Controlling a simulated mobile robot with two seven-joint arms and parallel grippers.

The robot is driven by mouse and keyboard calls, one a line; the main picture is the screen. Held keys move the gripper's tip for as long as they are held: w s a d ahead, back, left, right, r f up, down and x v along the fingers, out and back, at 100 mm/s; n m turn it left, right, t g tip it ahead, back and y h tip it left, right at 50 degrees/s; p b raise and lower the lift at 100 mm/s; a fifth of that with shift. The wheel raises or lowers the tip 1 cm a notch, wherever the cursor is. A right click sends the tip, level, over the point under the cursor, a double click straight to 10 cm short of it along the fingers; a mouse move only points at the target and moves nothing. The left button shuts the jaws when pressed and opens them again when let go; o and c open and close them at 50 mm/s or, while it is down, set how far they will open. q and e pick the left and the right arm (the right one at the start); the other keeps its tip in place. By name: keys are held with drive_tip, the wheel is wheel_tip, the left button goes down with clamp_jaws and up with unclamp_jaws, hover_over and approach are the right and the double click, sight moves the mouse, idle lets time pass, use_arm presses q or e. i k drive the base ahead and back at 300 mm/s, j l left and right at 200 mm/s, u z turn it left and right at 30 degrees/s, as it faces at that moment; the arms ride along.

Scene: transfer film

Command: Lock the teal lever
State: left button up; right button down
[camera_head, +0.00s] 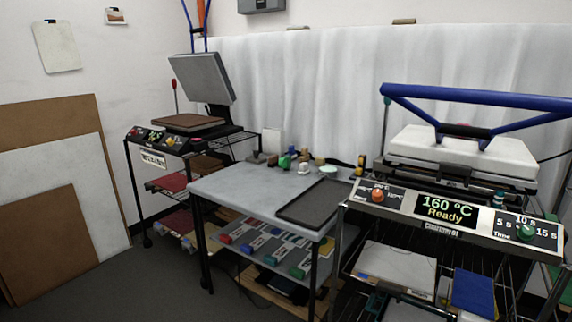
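A thin upright lever with a dark teal tip (387,101) stands at the left side of the right-hand heat press (455,148); it is small, and its lower part is hard to make out. The press has a blue tubular handle (480,97) above a pale padded plate. A small teal-green knob (498,198) also shows just above the control panel (450,212); I cannot tell what it belongs to. Neither of my grippers is in view.
A grey worktable (240,187) with a dark tray (315,203) stands in the middle. Another press (202,79), with a red-tipped lever (174,84), stands open at the left. Boards (50,130) lean on the left wall. Grey floor (100,280) is clear at the lower left.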

sight(387, 101)
drive_tip(key=i+j+u, duration=0.2)
drive_tip(key=i+j, duration=2)
drive_tip(key=j, duration=0.1)
